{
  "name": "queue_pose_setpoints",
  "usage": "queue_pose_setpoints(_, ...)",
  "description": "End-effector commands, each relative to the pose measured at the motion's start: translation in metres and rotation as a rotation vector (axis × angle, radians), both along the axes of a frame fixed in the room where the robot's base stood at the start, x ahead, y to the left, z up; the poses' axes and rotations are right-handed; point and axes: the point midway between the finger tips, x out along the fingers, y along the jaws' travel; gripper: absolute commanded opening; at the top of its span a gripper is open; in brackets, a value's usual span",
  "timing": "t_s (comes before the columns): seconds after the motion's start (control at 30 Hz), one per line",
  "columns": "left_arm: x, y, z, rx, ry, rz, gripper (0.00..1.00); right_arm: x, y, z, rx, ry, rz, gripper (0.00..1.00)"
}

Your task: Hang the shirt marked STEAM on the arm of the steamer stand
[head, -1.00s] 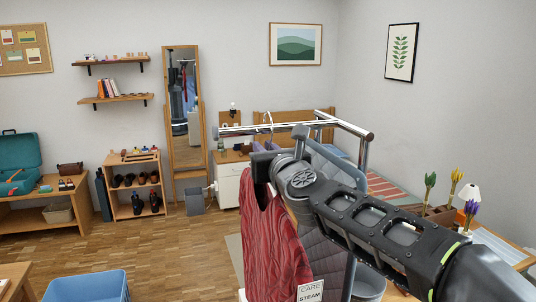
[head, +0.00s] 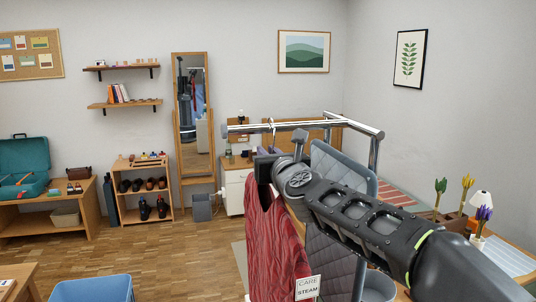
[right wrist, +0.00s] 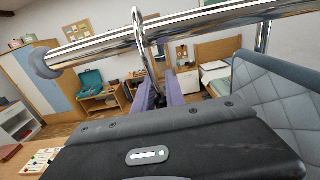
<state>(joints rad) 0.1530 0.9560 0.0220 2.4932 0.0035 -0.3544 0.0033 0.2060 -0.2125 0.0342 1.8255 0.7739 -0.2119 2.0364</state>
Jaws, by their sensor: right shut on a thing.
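The dark red striped shirt (head: 270,235) hangs below my right gripper, with a white tag reading CARE STEAM (head: 308,288) at its lower right. My right gripper (head: 271,150) is shut on the hanger, its purple fingers (right wrist: 160,95) on either side of the wire in the right wrist view. The metal hanger hook (right wrist: 143,50) rises across the chrome arm of the steamer stand (right wrist: 200,24), its top above the bar; I cannot tell whether it rests there. The arm (head: 290,125) also shows in the head view. My left gripper is out of view.
A grey-blue quilted board (head: 340,165) stands right of the gripper, close to my forearm. A side table with plants (head: 465,215) is at right. A blue bin (head: 92,289) stands at lower left. The wooden floor between is clear.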

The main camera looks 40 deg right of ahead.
Motion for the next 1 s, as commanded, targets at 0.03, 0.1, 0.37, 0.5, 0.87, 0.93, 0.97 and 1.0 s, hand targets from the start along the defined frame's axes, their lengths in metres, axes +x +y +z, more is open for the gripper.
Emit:
queue_pose_setpoints(0.03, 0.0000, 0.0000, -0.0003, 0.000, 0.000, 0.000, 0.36, -0.0003, -0.0001, 0.0007, -0.001, -0.002, 0.000, 0.00)
queue_pose_setpoints(0.1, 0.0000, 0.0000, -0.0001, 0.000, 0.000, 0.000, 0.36, -0.0003, -0.0001, 0.0010, -0.001, -0.002, 0.000, 0.00)
queue_pose_setpoints(0.37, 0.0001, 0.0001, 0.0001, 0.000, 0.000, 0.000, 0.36, -0.0003, -0.0001, 0.0010, -0.001, -0.002, 0.000, 0.22)
queue_pose_setpoints(0.5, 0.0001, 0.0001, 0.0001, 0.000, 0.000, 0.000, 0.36, -0.0002, 0.0000, 0.0006, 0.000, -0.001, 0.000, 0.34)
queue_pose_setpoints(0.87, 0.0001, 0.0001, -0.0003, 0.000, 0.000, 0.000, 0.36, -0.0010, 0.0002, -0.0006, 0.000, 0.001, 0.000, 0.40)
queue_pose_setpoints(0.93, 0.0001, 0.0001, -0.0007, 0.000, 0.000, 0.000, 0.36, -0.0039, 0.0013, -0.0005, 0.000, 0.000, 0.000, 0.40)
queue_pose_setpoints(0.97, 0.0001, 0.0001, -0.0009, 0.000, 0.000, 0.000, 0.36, -0.0061, 0.0018, -0.0004, 0.000, 0.000, 0.000, 0.40)
queue_pose_setpoints(1.0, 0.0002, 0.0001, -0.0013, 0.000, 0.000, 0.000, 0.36, -0.0100, 0.0029, 0.0001, 0.001, -0.001, -0.001, 0.40)
